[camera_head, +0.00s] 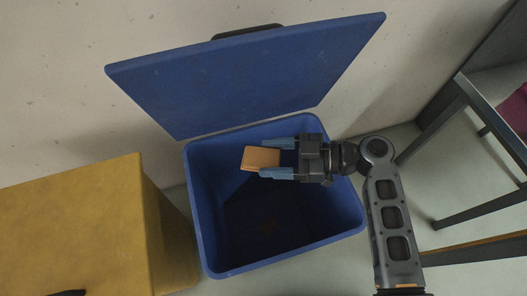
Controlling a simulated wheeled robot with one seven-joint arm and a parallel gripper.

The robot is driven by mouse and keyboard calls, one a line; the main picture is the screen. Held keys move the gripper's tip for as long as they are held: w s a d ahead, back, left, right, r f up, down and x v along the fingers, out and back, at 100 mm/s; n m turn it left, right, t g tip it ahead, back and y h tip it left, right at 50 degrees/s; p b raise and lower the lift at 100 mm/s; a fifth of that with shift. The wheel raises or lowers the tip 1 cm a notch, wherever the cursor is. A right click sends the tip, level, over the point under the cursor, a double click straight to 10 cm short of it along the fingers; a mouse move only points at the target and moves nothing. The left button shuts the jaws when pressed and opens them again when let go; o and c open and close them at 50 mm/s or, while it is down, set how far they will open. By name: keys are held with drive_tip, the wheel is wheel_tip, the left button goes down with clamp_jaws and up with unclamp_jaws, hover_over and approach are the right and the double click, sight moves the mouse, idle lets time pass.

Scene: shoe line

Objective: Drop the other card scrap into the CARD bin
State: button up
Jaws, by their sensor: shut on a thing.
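My gripper (277,159) is shut on a tan card scrap (260,157), with its two blue fingers on either side of it. The gripper and the scrap appear over the open mouth of a blue bin (352,230). The bin's blue lid (245,70) stands raised behind it. No label shows on the bin from here. The inside is dark; a faint brownish patch shows low in it, too dim to identify.
A yellow box-shaped container (75,225) stands just left of the blue bin. A dark-legged table (470,95) with a magenta item (515,108) on it is at the right. A pale wall rises behind the lid.

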wheel_tip(320, 180, down, 6)
drive_tip(key=b, duration=0.2)
drive_tip(key=shift+r+b, duration=0.15)
drive_tip(key=shift+b, duration=0.2)
drive_tip(key=o, duration=1.1)
drive_tip(key=v, duration=0.8)
drive_tip(key=shift+b, duration=0.3)
